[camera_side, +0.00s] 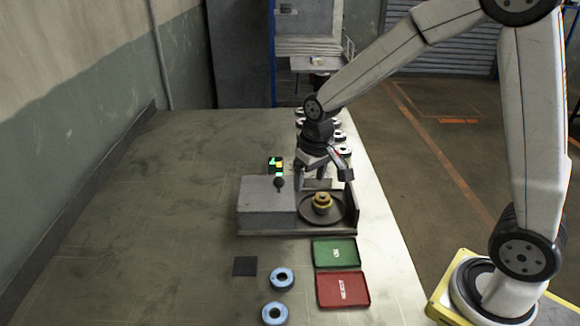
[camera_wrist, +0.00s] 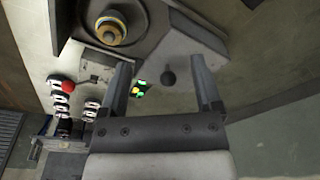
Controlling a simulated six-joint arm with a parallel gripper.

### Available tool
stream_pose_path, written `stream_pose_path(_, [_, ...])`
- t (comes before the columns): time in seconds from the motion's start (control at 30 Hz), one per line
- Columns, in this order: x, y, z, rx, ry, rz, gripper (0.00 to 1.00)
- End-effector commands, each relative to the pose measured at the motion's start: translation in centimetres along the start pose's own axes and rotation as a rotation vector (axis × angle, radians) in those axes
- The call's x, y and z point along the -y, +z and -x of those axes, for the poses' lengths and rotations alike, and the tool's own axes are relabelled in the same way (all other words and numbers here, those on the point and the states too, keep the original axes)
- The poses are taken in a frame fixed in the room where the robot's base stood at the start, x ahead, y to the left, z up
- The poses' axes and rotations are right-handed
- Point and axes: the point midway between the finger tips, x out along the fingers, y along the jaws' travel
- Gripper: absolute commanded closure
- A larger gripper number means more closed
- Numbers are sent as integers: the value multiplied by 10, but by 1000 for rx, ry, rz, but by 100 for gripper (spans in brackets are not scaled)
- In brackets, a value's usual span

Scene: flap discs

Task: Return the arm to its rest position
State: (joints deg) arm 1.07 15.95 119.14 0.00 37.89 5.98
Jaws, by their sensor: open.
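My gripper (camera_side: 322,172) is above the grey machine (camera_side: 265,205) near the table's right side, its jaws pointing down. In the wrist view my gripper (camera_wrist: 160,90) has its two fingers wide apart with nothing between them. A yellow-centred round part (camera_side: 322,203) sits on the dark round plate (camera_side: 305,217) of the machine, below the gripper. It also shows in the wrist view (camera_wrist: 109,31), beyond the left finger. I cannot tell the exact height of the gripper above it.
A green tray (camera_side: 336,253) and a red tray (camera_side: 343,290) lie in front of the machine. Two blue rings (camera_side: 282,279) and a dark square (camera_side: 245,266) lie nearby. Several white-and-black discs (camera_side: 341,137) stand behind. A lit indicator (camera_side: 276,165) is beside the machine. The table's left is clear.

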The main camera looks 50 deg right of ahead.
Motion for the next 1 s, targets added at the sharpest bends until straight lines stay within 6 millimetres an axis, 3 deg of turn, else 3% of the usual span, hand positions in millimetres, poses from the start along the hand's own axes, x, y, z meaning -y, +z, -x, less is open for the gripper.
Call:
stream_pose_path(0.3, [-4, 76, -5, -70, -7, 78, 18])
stream_pose_path(0.5, [-6, 109, -9, -99, -9, 112, 18])
stream_pose_path(0.7, [-7, 120, -10, -109, -9, 123, 18])
stream_pose_path(1.0, [-7, 120, -10, -109, -9, 123, 18])
